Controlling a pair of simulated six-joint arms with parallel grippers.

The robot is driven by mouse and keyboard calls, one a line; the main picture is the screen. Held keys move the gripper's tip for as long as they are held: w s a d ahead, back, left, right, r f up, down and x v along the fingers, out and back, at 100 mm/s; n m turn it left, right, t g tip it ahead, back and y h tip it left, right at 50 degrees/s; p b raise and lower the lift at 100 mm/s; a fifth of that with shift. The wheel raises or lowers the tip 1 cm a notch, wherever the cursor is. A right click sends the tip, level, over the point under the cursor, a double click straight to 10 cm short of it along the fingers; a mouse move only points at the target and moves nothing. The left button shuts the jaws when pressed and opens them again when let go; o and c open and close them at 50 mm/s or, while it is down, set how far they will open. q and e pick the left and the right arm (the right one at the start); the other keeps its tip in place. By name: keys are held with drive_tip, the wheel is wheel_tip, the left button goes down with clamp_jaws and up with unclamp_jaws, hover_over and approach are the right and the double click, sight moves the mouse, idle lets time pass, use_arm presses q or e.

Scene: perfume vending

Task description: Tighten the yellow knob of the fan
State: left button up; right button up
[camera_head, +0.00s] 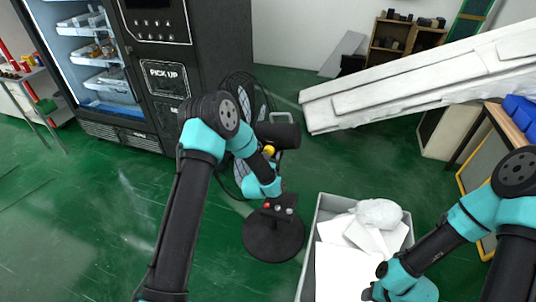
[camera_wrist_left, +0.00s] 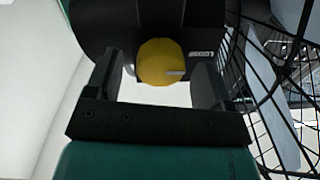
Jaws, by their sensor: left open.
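The black fan (camera_head: 237,90) stands on the floor on a round base (camera_head: 258,243), with red and white buttons just above the base. Its yellow knob (camera_head: 269,150) is partly hidden by my left arm in the head view. In the left wrist view the knob (camera_wrist_left: 161,62) sits between the two fingertips of my left gripper (camera_wrist_left: 158,75). The fingers are open, with gaps on both sides of the knob. The fan's wire guard (camera_wrist_left: 262,90) shows at right. My right gripper (camera_head: 372,291) is over the grey bin, small and partly cut off, so its jaws cannot be made out.
A grey bin (camera_head: 310,235) with white boxes and a white bag stands right of the fan base. A black vending machine (camera_head: 150,60) stands behind at left. A long white slab (camera_head: 420,80) extends across the upper right. Green floor is clear at left.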

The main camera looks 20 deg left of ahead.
use_arm(q)
drive_tip(key=shift+w, duration=0.3)
drive_tip(key=c, duration=0.9)
drive_tip(key=shift+m, duration=2.1)
